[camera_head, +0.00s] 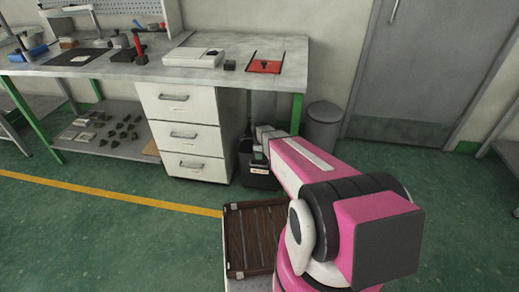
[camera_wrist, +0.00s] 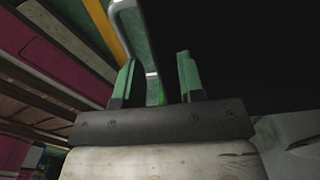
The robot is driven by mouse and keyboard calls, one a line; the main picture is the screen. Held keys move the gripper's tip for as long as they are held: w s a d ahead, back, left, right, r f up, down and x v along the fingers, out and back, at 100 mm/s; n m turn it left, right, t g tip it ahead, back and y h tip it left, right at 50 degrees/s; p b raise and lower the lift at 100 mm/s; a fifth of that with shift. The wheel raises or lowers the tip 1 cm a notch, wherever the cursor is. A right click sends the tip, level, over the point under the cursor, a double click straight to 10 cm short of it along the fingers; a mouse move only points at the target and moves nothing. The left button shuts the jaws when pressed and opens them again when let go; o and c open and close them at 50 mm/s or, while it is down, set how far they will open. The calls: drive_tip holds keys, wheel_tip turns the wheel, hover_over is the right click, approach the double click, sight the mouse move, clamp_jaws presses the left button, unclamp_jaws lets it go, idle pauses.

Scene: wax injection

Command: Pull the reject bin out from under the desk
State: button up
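The reject bin (camera_head: 259,178) is a black bin with a small label, under the desk (camera_head: 304,75) just right of the white drawers. My gripper (camera_head: 260,152) reaches to the bin's upper part in the head view, partly hidden by my pink arm. In the wrist view the two green fingers of my gripper (camera_wrist: 157,62) stand apart. A grey metal handle (camera_wrist: 143,28) curves in just beyond the fingertips and runs down toward the gap between them. I cannot tell whether it touches a finger. A large black surface, probably the bin, fills the right side of the wrist view.
The white drawers (camera_head: 190,130) stand close at the bin's left. A grey waste bin (camera_head: 322,127) stands by the wall, right of the desk. My own brown-slatted base deck lies in front. Green floor with a yellow line (camera_head: 110,195) is clear at the left.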

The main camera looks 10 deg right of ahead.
sight(263, 160)
drive_tip(key=shift+f, duration=1.85)
clamp_jaws()
